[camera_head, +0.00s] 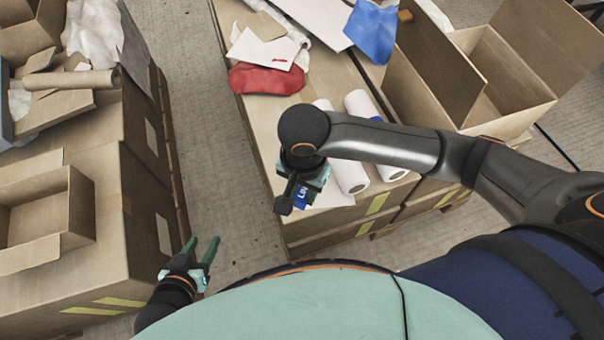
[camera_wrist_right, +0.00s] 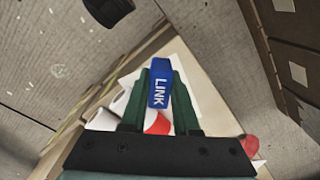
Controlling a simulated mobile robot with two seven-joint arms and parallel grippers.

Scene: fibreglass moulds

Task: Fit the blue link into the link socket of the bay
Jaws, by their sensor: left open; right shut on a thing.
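My right gripper (camera_head: 303,186) is above the near left corner of the middle box stack, shut on the blue link (camera_head: 301,199). In the right wrist view the link (camera_wrist_right: 160,85), lettered "LINK" in white, stands between the two green fingers of the gripper (camera_wrist_right: 160,95). My left gripper (camera_head: 207,250) is open and empty beside the left box stack, low in the head view. The link is partly hidden by the gripper in the head view. I cannot pick out the bay or its link socket in either view.
The middle box stack (camera_head: 262,118) carries white rolls (camera_head: 347,176), a red cloth (camera_head: 266,78) and white sheets (camera_head: 262,50). An open carton (camera_head: 505,75) stands right of it. The left box stack (camera_head: 115,215) borders a clear floor aisle (camera_head: 205,120).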

